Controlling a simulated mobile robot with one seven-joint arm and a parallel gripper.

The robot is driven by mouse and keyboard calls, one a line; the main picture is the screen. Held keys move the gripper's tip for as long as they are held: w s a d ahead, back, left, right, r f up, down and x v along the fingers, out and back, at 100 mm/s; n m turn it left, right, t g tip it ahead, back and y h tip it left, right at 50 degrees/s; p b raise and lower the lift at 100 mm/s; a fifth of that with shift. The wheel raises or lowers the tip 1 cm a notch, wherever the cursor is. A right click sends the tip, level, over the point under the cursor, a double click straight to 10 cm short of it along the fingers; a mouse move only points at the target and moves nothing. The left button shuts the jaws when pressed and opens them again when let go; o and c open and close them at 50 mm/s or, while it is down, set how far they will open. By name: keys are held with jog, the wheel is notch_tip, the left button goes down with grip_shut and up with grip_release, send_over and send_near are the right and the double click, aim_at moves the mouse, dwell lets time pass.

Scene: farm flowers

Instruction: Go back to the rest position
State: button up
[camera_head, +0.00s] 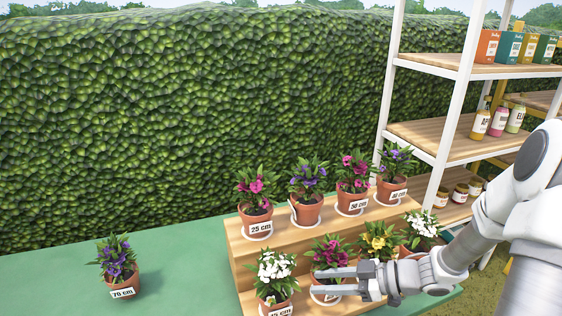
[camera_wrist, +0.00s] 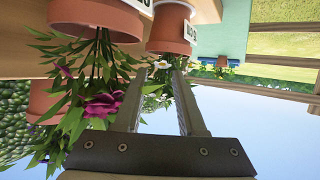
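My gripper (camera_head: 318,281) reaches in from the right, in front of the lower step of the wooden flower stand (camera_head: 237,250). In the wrist view my gripper (camera_wrist: 160,75) has its two fingers apart, with nothing clearly held between them. A pot with magenta flowers (camera_head: 328,249) is partly hidden behind the fingers. A pot with white flowers (camera_head: 274,268) stands just left of the fingertips. The wrist view is turned over; magenta flowers (camera_wrist: 102,104) show left of the fingers, and small white flowers (camera_wrist: 161,64) appear beyond the gap.
Several labelled pots stand on the stand's upper step, including a pink-flowered one (camera_head: 257,208). A purple-flowered "70 cm" pot (camera_head: 118,270) stands alone on the green table (camera_head: 185,270). A shelf rack (camera_head: 455,62) with bottles and jars is at right. A hedge (camera_head: 180,110) stands behind.

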jog(key=w+h, duration=0.1)
jog(key=w+d+r+t+h, duration=0.1)
jog(key=w, duration=0.1)
jog(key=w+r+m+t+h, duration=0.1)
jog(key=shift+w+d+r+p, duration=0.15)
jog(key=shift+w+d+p, duration=0.05)
jog(key=shift+d+p, duration=0.15)
jog(key=w+d+r+m+t+h+p, duration=0.1)
jog(key=d+r+m+t+h, duration=0.15)
jog(key=d+r+h, duration=0.4)
jog(key=w+d+r+m+t+h+p, duration=0.15)
jog(key=r+m+h, duration=0.25)
jog(key=r, duration=0.5)
jog(key=s+a+r+m+g+p, duration=0.1)
jog(key=s+a+r+m, duration=0.1)
jog(key=s, duration=0.5)
jog(key=s+a+r+m+g+p, duration=0.2)
jog(key=s+a+r, duration=0.1)
jog(key=s, duration=0.5)
jog(key=s+a+r+m+g+p, duration=0.2)
jog(key=s+a+r, duration=0.1)
jog(key=s, duration=0.5)
jog(key=shift+a+r+m+y, duration=0.15)
jog(key=shift+r+m+y, duration=0.2)
jog(key=shift+r, duration=0.35)
